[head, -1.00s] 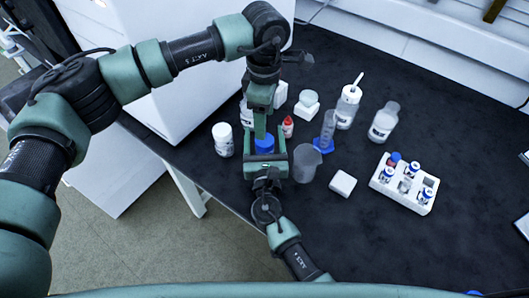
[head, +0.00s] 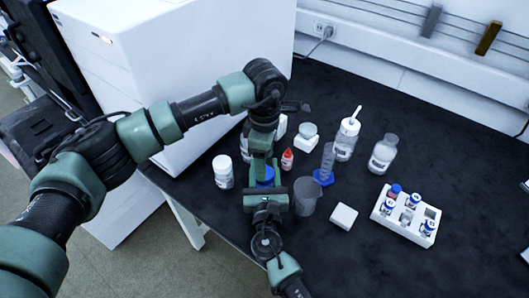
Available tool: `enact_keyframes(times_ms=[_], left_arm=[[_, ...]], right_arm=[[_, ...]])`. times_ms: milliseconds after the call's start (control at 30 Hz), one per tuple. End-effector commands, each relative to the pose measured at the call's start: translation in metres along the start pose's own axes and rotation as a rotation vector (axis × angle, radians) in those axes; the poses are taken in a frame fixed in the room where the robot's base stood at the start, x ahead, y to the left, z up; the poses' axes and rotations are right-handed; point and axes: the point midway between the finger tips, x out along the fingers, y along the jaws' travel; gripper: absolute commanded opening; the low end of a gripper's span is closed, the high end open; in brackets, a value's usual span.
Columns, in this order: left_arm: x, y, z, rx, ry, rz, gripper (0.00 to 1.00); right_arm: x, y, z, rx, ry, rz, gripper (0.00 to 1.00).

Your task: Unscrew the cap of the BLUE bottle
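The blue cap (head: 264,176) of a bottle shows near the table's front left edge. The bottle's body is mostly hidden by my grippers. My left gripper (head: 262,168) points down from above at the cap, its fingers overlapping it in the picture. Whether they clamp the cap cannot be seen. My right gripper (head: 266,192) reaches in from the front edge at the bottle's lower part. Its wide green jaw base shows, but the fingertips and any contact with the bottle are hidden.
A white bottle (head: 223,171) stands left of the grippers. A beaker (head: 305,196), a red-capped dropper bottle (head: 287,160) and a blue-based cylinder (head: 325,168) stand close on the right. A white vial rack (head: 404,217) is farther right. The front right tabletop is clear.

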Motion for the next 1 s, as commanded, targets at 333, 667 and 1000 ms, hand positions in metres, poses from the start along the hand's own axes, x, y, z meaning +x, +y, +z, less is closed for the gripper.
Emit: enact_keyframes(times_ms=[333, 667, 1000], left_arm=[[0.042, 0.000, 0.001, 0.001, -0.001, -0.001, 0.64], [0.045, 0.000, 0.000, 0.000, 0.000, 0.000, 0.64], [0.045, 0.000, 0.000, -0.021, 0.000, 0.001, 0.00]], right_arm=[[0.000, 0.000, 0.000, 0.000, 0.000, 0.000, 0.00], [0.000, 0.000, 0.000, 0.000, 0.000, 0.000, 0.00], [0.000, 0.000, 0.000, 0.000, 0.000, 0.000, 0.00]])
